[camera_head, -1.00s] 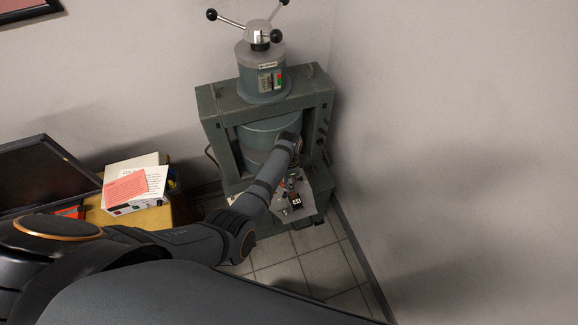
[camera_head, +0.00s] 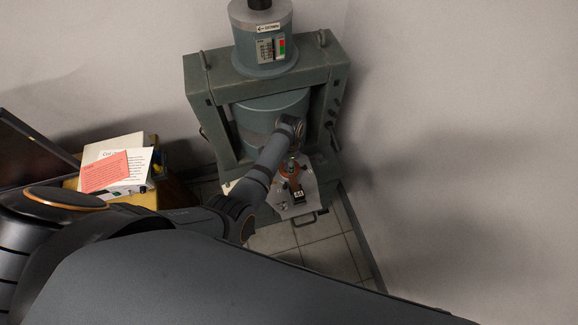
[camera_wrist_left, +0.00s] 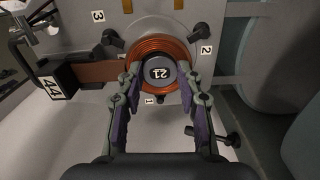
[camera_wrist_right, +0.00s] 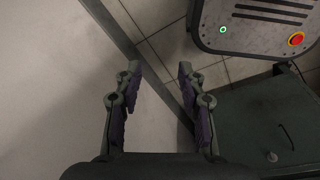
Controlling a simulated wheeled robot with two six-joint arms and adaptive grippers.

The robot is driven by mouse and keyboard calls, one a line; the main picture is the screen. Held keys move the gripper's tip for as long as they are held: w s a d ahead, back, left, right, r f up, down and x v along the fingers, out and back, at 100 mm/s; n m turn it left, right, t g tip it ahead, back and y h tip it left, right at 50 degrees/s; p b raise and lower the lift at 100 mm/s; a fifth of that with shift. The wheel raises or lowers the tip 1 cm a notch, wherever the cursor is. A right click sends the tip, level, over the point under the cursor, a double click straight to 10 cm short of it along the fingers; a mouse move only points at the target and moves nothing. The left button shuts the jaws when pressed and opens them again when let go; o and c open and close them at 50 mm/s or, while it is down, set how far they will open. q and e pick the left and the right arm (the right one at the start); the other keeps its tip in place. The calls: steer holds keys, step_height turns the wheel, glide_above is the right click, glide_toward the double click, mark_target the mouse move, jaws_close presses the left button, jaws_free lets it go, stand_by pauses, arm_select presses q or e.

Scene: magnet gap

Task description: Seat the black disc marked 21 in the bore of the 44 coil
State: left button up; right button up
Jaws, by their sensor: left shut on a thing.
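In the left wrist view the black disc marked 21 (camera_wrist_left: 160,74) is between the fingertips of my left gripper (camera_wrist_left: 159,82), which is shut on it. The orange copper coil (camera_wrist_left: 158,46) shows around and behind the disc, on a grey plate. I cannot tell whether the disc is above the bore or partly in it. The coil's black block marked 44 (camera_wrist_left: 52,86) is at the left, joined by a brown strip; the block also shows in the head view (camera_head: 299,195). In the right wrist view my right gripper (camera_wrist_right: 159,70) is open and empty, away from the coil.
The grey plate (camera_wrist_left: 235,28) bears numbers 1, 2 and 3 beside black knobs (camera_wrist_left: 198,34). A large green magnet frame (camera_head: 205,100) stands over it. Papers (camera_head: 105,172) lie on a box at the left. A wall stands close at the right.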

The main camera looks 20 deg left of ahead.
arm_select(q)
steer(key=shift+s+d, duration=0.1)
steer(key=shift+s, duration=0.1)
steer(key=o, duration=0.8)
steer(key=shift+s+r, duration=0.1)
steer(key=shift+r, duration=0.05)
steer(key=shift+o, duration=1.3)
steer(key=shift+r+p, duration=0.25)
steer(key=shift+p, duration=0.1)
step_height(320, 180, up, 12)
steer(key=p, duration=0.9)
steer(key=shift+f, duration=0.25)
arm_select(e)
step_height(320, 180, up, 10)
steer(key=shift+s, duration=0.3)
